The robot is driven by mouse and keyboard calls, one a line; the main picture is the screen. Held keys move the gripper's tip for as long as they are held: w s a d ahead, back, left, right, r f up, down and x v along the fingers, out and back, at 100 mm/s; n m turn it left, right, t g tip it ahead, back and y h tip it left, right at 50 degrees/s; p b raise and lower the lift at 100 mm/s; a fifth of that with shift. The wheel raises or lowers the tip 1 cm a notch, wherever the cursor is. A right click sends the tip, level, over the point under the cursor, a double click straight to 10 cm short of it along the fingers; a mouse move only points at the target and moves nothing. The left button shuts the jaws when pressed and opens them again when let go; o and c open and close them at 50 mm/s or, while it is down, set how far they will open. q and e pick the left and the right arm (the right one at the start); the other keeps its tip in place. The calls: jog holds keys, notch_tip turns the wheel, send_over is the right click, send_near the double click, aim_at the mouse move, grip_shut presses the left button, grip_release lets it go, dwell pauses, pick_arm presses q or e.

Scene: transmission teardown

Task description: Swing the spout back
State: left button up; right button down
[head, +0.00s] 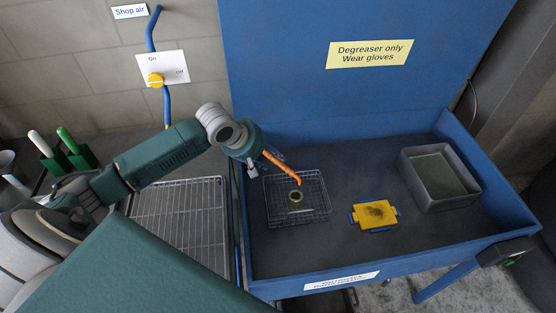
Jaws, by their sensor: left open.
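The orange spout (283,168) slants down to the right over the blue wash basin (345,265). Its tip hangs above a wire basket (318,208) in the basin. My left gripper (252,167) is at the spout's upper left end, by the basin's left edge. It is open, but its fingers are small and partly hidden by the arm, so I cannot tell whether they touch the spout. The spout's base is hidden behind my left arm. A small ring-shaped part (296,197) sits in the basket below the tip. My right gripper is out of view.
A yellow pad with blue ends (375,214) and a grey bin (476,185) are in the basin's right half. A wire rack (180,220) lies left of the basin. The blue back panel (300,80) stands behind it.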

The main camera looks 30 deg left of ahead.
aim_at(281, 163)
pick_arm(q)
jog(key=x, duration=0.6)
jog(key=shift+w+f, duration=0.15)
jog(key=shift+f, duration=0.15)
grip_shut()
